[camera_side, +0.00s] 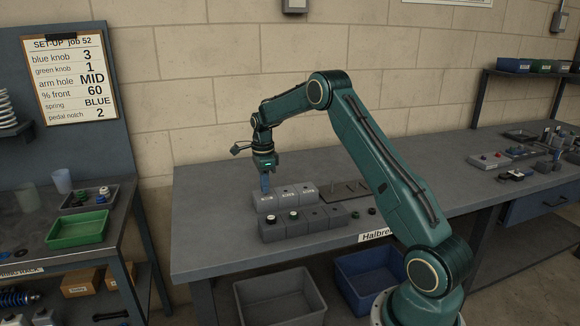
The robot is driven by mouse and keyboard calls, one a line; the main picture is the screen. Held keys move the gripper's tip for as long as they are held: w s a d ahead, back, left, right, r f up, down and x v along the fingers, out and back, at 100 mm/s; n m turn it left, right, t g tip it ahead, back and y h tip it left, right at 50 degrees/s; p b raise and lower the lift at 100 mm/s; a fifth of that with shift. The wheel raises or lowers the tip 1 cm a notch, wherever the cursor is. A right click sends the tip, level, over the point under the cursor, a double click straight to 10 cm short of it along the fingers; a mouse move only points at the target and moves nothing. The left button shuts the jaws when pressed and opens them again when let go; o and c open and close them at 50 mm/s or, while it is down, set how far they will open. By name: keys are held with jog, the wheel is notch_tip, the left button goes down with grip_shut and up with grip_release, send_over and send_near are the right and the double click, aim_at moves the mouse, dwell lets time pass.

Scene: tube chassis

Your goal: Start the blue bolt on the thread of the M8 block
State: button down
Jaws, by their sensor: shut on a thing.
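My gripper (265,172) points down above the left end of a row of light grey blocks and is shut on the blue bolt (265,184). The bolt hangs upright over the leftmost light block (266,201). Its lower end is at the top of that block in the picture, but I cannot tell whether it touches or is in the hole. The labels on the blocks are too small to read, so I cannot tell which is the M8 block.
A dark block row (300,226) stands in front, with small pieces on it. A flat dark plate (345,189) lies behind right. Small dark parts (371,211) lie right of the rows. The bench (205,215) is clear at left.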

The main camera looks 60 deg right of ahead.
jog(key=shift+f, duration=0.3)
jog(key=c, duration=1.3)
grip_release()
jog(key=shift+r, duration=0.15)
notch_tip(320, 180, up, 14)
jog(key=shift+f, duration=0.25)
